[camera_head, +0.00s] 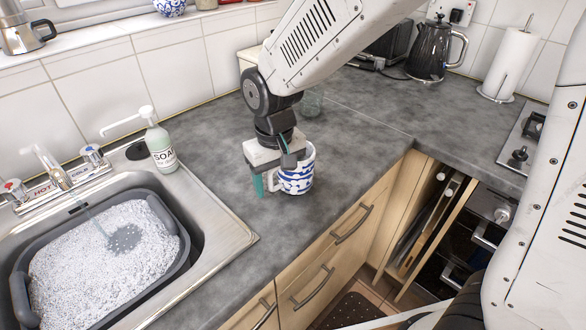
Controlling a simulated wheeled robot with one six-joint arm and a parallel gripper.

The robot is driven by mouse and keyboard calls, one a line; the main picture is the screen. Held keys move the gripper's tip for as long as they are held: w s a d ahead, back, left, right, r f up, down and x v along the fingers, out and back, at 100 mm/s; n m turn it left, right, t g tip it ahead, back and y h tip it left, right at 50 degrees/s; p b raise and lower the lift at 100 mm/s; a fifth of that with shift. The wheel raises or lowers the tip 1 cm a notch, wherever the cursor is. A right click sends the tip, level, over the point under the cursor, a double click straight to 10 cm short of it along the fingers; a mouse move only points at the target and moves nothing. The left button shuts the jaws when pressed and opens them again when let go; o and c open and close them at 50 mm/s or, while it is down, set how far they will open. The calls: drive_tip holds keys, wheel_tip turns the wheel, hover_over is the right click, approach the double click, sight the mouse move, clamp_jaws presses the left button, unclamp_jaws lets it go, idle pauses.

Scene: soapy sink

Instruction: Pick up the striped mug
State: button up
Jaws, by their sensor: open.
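A white mug with blue wavy stripes (297,180) stands upright on the grey worktop, right of the sink and near the worktop's front edge. My gripper (274,175) is low over the worktop at the mug, pointing down. Its teal fingers are apart, one at the left of the mug and one in front of the mug's upper part. The gripper body hides part of the mug's rim. I cannot tell whether the fingers touch the mug.
A sink with a grey basin of suds (185,262) lies at the left, with a soap bottle (160,148) behind it. A black kettle (428,52), paper roll (508,62) and hob (522,150) are at the right. The worktop behind the mug is mostly clear.

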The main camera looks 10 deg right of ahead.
drive_tip(key=shift+c, duration=0.3)
drive_tip(key=c, duration=1.3)
clamp_jaws()
drive_tip(key=shift+r, duration=0.1)
